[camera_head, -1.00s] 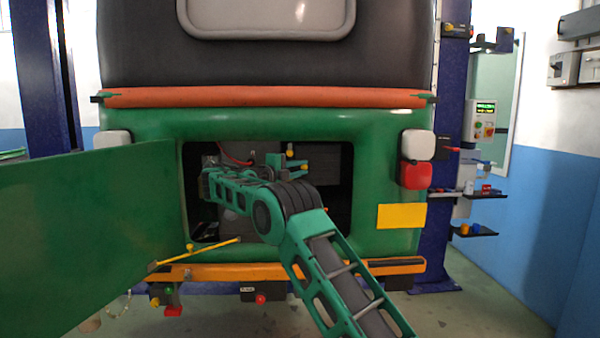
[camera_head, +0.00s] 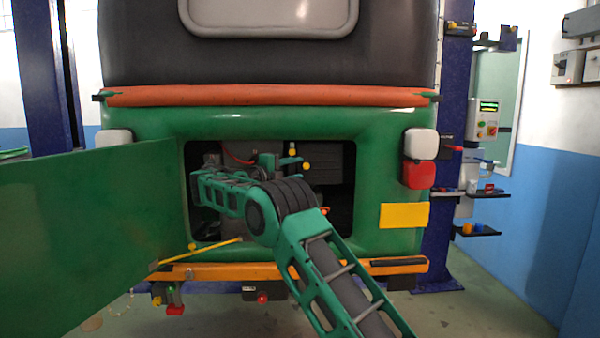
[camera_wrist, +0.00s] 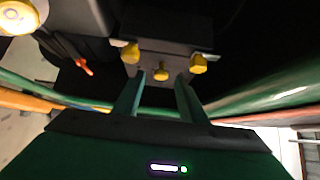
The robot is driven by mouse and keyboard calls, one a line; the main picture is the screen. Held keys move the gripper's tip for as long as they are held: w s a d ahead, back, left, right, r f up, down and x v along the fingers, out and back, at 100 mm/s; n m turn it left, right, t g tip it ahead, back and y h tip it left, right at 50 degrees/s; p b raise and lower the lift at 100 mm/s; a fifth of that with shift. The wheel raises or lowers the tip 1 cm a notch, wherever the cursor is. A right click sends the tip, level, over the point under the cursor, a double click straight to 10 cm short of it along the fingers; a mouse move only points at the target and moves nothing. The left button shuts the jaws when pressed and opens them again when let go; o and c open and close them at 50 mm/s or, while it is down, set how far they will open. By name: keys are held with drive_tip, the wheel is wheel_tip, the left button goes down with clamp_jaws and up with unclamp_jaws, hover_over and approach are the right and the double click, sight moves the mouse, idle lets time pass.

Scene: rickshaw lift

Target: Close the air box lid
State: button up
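In the wrist view, my gripper (camera_wrist: 161,82) is open, with its two green fingers apart. A dark grey block (camera_wrist: 168,25), which looks like the air box, is just beyond the fingertips. Several yellow knobs (camera_wrist: 198,64) are along its edge, one of them centred in front of the finger gap. I see nothing held. In the head view, my forearm reaches into the open rear bay, and yellow knobs (camera_head: 306,166) show right of it. My arm partly hides the bay, and I cannot tell how far the lid is open.
The green rear door (camera_head: 85,225) stands open at the left, with a yellow rod (camera_head: 200,250) near its lower edge. The bay opening's green frame (camera_head: 370,205) and the orange bumper (camera_head: 220,272) surround my arm. An orange-tipped part (camera_wrist: 86,68) is left of the fingers.

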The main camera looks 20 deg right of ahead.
drive_tip(key=v, duration=0.7)
drive_tip(key=shift+d, duration=0.1)
drive_tip(key=s+d+f+n+g+y, duration=0.1)
drive_tip(key=s+d+f+n+y, duration=0.2)
drive_tip(key=s+d, duration=0.5)
drive_tip(key=s+d+n+g+y, duration=0.25)
drive_tip(key=s+d+n, duration=0.3)
drive_tip(key=d, duration=0.45)
drive_tip(key=s+d+f+n+y, duration=0.25)
drive_tip(key=s+f+n, duration=0.2)
drive_tip(key=s, duration=0.65)
drive_tip(key=s+a+f+n+g+y, duration=0.1)
drive_tip(key=s+a+f+n+y, duration=0.2)
drive_tip(key=s, duration=0.9)
drive_tip(key=s+a+f+n+g+y, duration=0.1)
drive_tip(key=s+a+f+n, duration=0.4)
drive_tip(key=s, duration=0.7)
drive_tip(key=s+a+f+n+g+y, duration=0.2)
drive_tip(key=s+a+f, duration=0.4)
drive_tip(key=s, duration=0.6)
drive_tip(key=f+n+y, duration=0.1)
drive_tip(key=y, duration=0.1)
drive_tip(key=shift+s+a+n+y, duration=0.2)
drive_tip(key=shift+n+y, duration=0.1)
drive_tip(key=shift+n, duration=0.1)
drive_tip(key=shift+d, duration=0.1)
